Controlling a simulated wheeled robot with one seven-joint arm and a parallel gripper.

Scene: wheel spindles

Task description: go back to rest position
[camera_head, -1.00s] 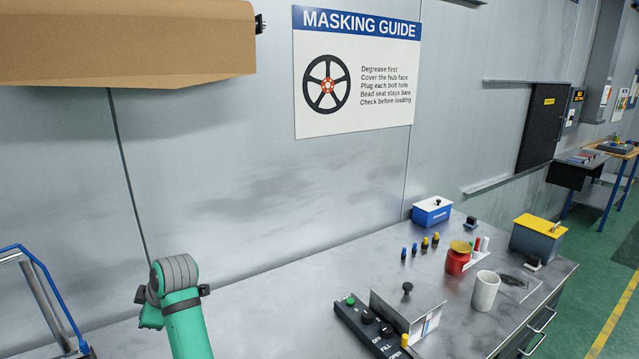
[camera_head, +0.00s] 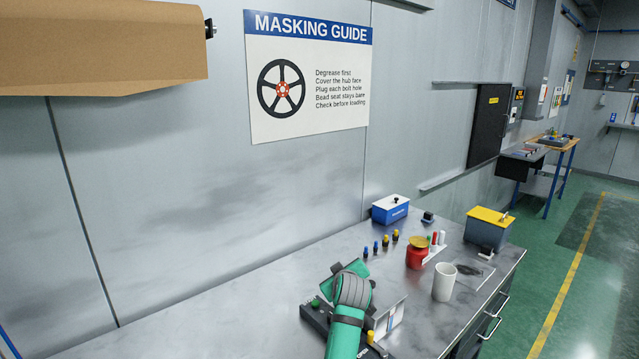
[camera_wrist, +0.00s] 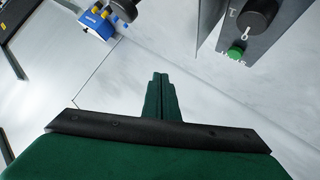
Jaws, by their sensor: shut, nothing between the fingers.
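My arm (camera_head: 347,325) reaches up from the bottom of the head view, over the dark control box on the bench. Its end hides part of that box. In the wrist view my gripper (camera_wrist: 160,78) has its two dark green fingers together, with nothing between them. The fingers point over a pale grey surface, apart from the control box at the upper right.
The control box (camera_wrist: 262,38) has a knob and a green button. A white mug (camera_head: 444,283), a red jar (camera_head: 416,257), a blue box (camera_head: 390,211) and a yellow-lidded box (camera_head: 487,232) stand on the bench (camera_head: 230,318). The bench's left part is clear.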

